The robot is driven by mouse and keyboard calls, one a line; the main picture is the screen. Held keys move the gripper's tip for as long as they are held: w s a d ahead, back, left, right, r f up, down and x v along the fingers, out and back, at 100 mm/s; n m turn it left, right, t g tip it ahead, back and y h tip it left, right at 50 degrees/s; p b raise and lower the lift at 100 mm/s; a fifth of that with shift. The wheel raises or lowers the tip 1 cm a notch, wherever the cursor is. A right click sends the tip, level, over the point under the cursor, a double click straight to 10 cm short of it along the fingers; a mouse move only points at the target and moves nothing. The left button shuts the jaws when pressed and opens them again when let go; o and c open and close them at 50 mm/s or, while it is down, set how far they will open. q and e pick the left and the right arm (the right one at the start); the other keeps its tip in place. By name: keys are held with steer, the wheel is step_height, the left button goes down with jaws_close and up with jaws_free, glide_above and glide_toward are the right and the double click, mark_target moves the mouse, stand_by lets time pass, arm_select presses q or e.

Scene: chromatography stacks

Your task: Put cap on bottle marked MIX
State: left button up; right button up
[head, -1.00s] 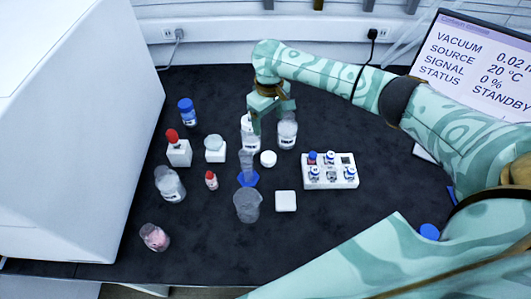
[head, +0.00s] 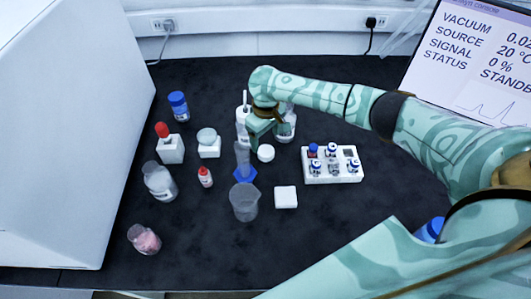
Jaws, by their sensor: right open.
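A round white cap (head: 265,152) lies on the dark bench, near its middle. My right gripper (head: 262,132) points down just behind the cap, apart from it in the picture; its jaws are open and nothing shows between them. A clear bottle (head: 287,131) with a label stands behind the gripper, partly hidden by it and the arm. A wash bottle (head: 241,118) with a spout stands just left of the gripper. Another clear labelled bottle (head: 160,184) stands at the left. I cannot read MIX on any label. My left gripper is out of view.
A graduated cylinder with a blue base (head: 245,174) and a beaker (head: 245,206) stand in front of the cap. A white vial rack (head: 332,172) is to the right, a small white block (head: 286,197) nearer. A red-capped bottle (head: 205,177) stands left.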

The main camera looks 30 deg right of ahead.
mark_target(266, 150)
steer(key=f+b, duration=0.1)
steer(key=f, duration=0.1)
steer(key=f+b, duration=0.2)
steer(key=f, duration=0.1)
steer(key=shift+s+a+f, duration=0.1)
steer(key=shift+s+f, duration=0.1)
steer(key=shift+r, duration=0.1)
steer(key=shift+r, duration=0.1)
steer(key=c, duration=1)
